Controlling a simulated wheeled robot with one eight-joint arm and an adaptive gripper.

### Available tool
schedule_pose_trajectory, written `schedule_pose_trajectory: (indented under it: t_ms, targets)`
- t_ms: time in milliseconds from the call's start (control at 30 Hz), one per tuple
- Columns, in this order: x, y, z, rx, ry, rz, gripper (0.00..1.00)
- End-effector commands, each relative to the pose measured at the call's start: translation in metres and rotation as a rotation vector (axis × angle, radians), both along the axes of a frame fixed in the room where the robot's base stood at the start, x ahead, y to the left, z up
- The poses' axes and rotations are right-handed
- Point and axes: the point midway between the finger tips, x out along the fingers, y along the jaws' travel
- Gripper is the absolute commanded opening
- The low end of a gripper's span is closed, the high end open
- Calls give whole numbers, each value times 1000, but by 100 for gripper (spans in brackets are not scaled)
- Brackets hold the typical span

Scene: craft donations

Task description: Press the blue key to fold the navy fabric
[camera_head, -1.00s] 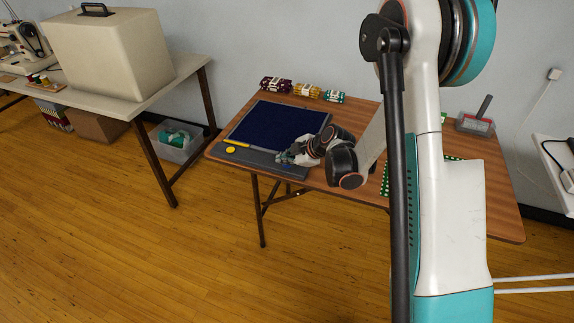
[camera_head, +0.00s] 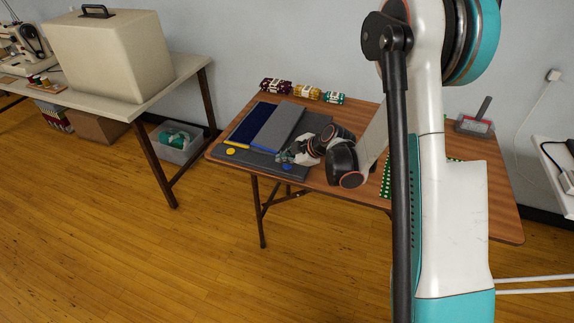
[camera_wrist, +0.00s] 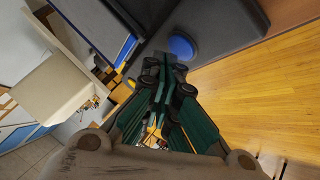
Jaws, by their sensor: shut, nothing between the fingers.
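The navy fabric (camera_head: 248,123) lies on the grey folding board (camera_head: 228,153) on the brown table; only a strip at its left shows. A grey panel (camera_head: 281,124) with a blue front edge covers the rest, seemingly tilted up. The blue key (camera_wrist: 183,47) is a round button on the board's front strip in the wrist view; my gripper hides it in the head view. My gripper (camera_head: 284,157) is shut and empty over the strip's right part. In the wrist view its fingertips (camera_wrist: 162,68) are beside the key; I cannot tell whether they touch it.
A round yellow key (camera_head: 231,151) is on the strip's left. Rolled fabrics (camera_head: 306,91) lie along the table's back. A green dotted cloth (camera_head: 385,182) is partly behind my arm. A dustpan-like tray (camera_head: 474,126) sits at the back right.

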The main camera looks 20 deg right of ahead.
Motion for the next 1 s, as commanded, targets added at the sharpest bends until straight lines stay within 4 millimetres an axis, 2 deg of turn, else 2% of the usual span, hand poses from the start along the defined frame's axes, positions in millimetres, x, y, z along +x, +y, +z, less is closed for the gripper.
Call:
schedule_pose_trajectory:
  t_ms: [467, 1000]
  targets:
    - [0, 0, 6, 0, 0, 0, 0]
    - [0, 0, 52, 0, 0, 0, 0]
